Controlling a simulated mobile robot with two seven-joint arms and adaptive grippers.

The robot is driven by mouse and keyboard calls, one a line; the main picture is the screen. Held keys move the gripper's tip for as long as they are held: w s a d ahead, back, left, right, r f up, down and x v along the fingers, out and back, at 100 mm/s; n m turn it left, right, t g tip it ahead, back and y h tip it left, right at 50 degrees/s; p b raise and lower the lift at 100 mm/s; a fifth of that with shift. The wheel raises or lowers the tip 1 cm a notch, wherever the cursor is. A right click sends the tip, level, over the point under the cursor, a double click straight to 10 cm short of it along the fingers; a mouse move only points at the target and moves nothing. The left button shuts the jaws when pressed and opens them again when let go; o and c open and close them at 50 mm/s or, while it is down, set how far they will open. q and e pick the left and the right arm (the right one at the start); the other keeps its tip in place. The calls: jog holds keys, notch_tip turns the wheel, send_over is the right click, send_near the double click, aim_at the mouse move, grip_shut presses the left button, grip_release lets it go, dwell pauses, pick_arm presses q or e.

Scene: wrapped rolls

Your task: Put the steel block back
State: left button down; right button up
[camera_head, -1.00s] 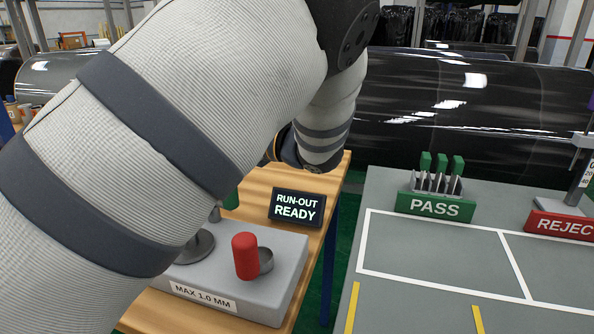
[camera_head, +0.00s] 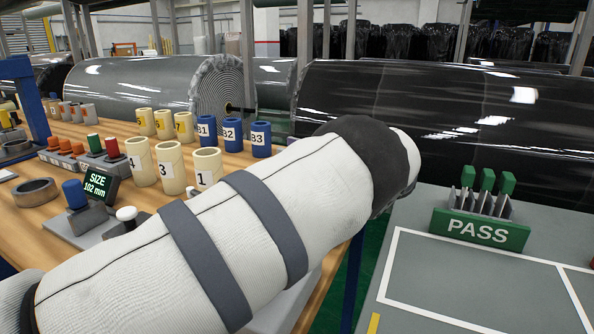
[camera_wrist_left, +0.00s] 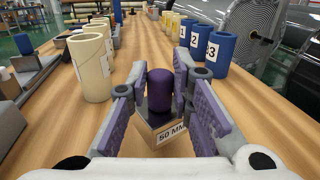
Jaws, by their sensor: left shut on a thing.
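My left gripper (camera_wrist_left: 160,88) shows in the left wrist view, its purple-padded fingers closed on the purple knob of a block (camera_wrist_left: 160,122). The block carries a "50 MM" label, and I take it to be the steel block. The fingers partly hide its sides, and I cannot tell whether it touches the wooden table (camera_wrist_left: 235,120). In the head view my left arm crosses the middle and hides the gripper and block. My right gripper is not in view.
Cream cores (camera_head: 171,167) and blue cores (camera_head: 232,135) stand upright on the table, close to my arm. A size gauge (camera_head: 97,190) stands at left. A green PASS rack (camera_head: 480,231) is on the grey table (camera_head: 440,280). Large wrapped rolls (camera_head: 440,110) lie behind.

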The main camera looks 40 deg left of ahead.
pick_arm(q)
jog(key=shift+f, duration=1.5)
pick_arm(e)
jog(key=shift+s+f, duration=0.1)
pick_arm(q)
jog(key=c, duration=1.4)
grip_release()
jog(key=shift+f, duration=0.1)
jog(key=shift+c, duration=0.2)
